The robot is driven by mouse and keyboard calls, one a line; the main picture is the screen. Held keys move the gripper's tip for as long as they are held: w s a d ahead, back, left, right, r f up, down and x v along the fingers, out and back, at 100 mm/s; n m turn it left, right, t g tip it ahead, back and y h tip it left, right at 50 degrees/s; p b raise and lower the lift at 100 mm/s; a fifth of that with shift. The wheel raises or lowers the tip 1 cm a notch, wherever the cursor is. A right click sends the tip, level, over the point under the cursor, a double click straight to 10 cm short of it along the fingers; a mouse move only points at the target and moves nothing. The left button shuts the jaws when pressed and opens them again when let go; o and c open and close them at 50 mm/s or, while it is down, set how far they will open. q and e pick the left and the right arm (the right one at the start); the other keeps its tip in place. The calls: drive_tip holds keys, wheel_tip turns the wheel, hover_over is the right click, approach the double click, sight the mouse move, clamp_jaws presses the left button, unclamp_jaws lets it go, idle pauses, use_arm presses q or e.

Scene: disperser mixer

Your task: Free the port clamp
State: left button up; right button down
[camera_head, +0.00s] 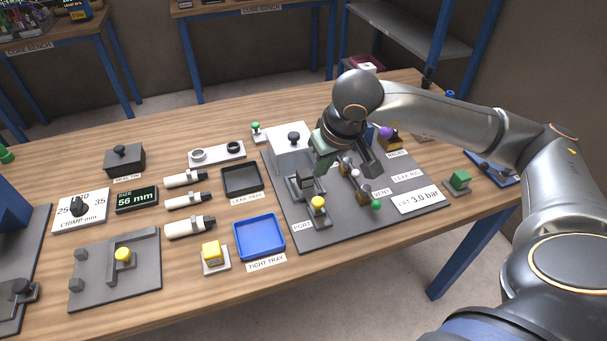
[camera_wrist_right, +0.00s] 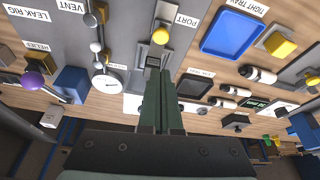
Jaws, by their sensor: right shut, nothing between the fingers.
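The port station stands beside the PORT label (camera_head: 303,226) on the grey leak rig plate (camera_head: 283,222). Its yellow knob (camera_head: 318,203) stands in front of a dark grey block (camera_head: 300,184). The yellow knob also shows in the right wrist view (camera_wrist_right: 160,36), just beyond my fingertips. My right gripper (camera_wrist_right: 160,76) is shut and empty, its fingers pointing at the port block. In the head view the right gripper (camera_head: 321,170) hangs over the rig, close to the block. Whether it touches the block, I cannot tell. My left gripper is not in view.
A green-tipped vent lever (camera_head: 375,204) and a purple knob (camera_head: 386,132) are right of the port. A white box with a black knob (camera_head: 293,138) stands behind. The blue tight tray (camera_head: 261,237) and black leak tray (camera_head: 242,180) lie empty to the left.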

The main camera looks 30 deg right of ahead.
drive_tip(key=p, duration=0.1)
hover_over(309, 197)
drive_tip(key=s, duration=0.2)
wheel_tip(309, 197, down, 9)
drive_tip(key=shift+f, duration=0.1)
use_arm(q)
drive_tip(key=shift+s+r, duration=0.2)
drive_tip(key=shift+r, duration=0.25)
use_arm(e)
drive_tip(key=shift+a, duration=0.1)
